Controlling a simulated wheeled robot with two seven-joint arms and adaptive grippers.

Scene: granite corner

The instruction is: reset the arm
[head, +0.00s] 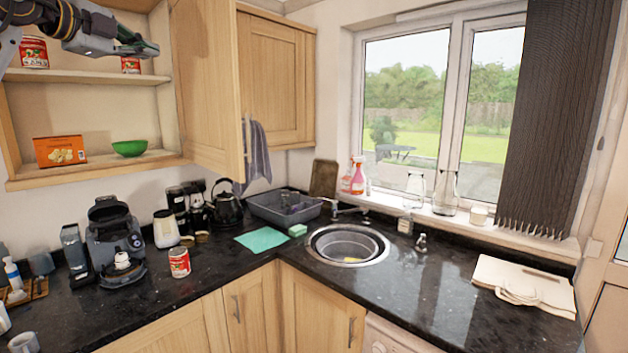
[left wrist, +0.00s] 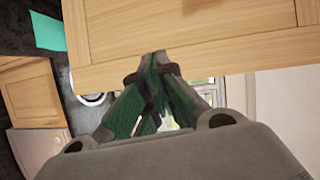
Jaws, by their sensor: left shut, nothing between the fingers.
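My left arm comes in at the top left of the head view. Its gripper (head: 146,48) is high up, in front of the upper shelf of the open wall cupboard. In the left wrist view the gripper (left wrist: 153,62) has its green-padded fingers shut with nothing between them. A wooden cupboard door (left wrist: 110,30) fills the top of that view beyond the fingertips. My right gripper is not in view.
The open cupboard door (head: 208,80) stands right of the gripper. Cans (head: 33,53) stand on the upper shelf; a green bowl (head: 130,148) and an orange box (head: 60,151) are below. A can (head: 179,262) and coffee machine (head: 115,245) stand on the counter. The right counter is mostly clear.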

